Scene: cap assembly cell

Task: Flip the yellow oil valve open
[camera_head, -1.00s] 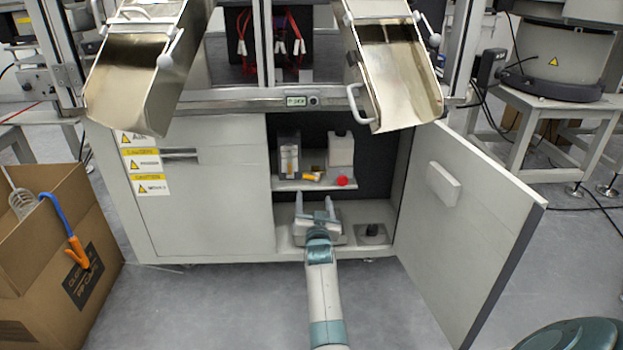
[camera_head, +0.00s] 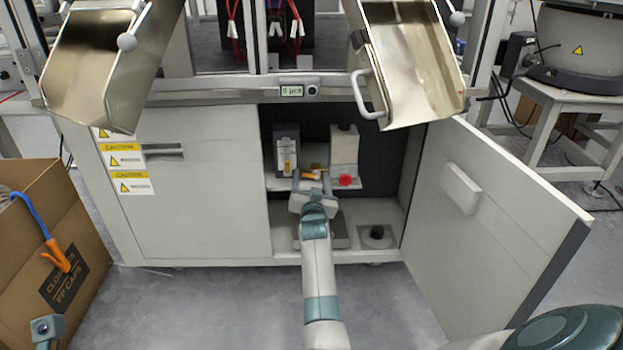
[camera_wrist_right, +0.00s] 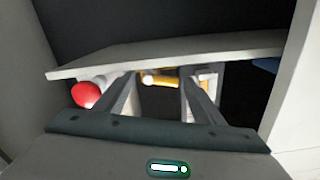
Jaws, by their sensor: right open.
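The yellow oil valve (camera_head: 311,174) is a small yellow handle below the shelf unit inside the open cabinet, left of a red knob. In the right wrist view the yellow valve (camera_wrist_right: 160,80) lies across the gap between my fingertips, under the pale shelf edge. My right gripper (camera_head: 312,181) reaches into the cabinet just in front of the valve. In the wrist view its fingers (camera_wrist_right: 158,90) are apart, with nothing clamped between them. Whether they touch the valve I cannot tell. My left gripper's fingers do not show.
The red knob (camera_head: 345,180) sits close to the right of my gripper. The open cabinet door (camera_head: 500,215) stands to the right. A black-capped fitting (camera_head: 377,234) is on the cabinet floor. Two metal chutes hang above. A cardboard box (camera_head: 35,250) stands at the left.

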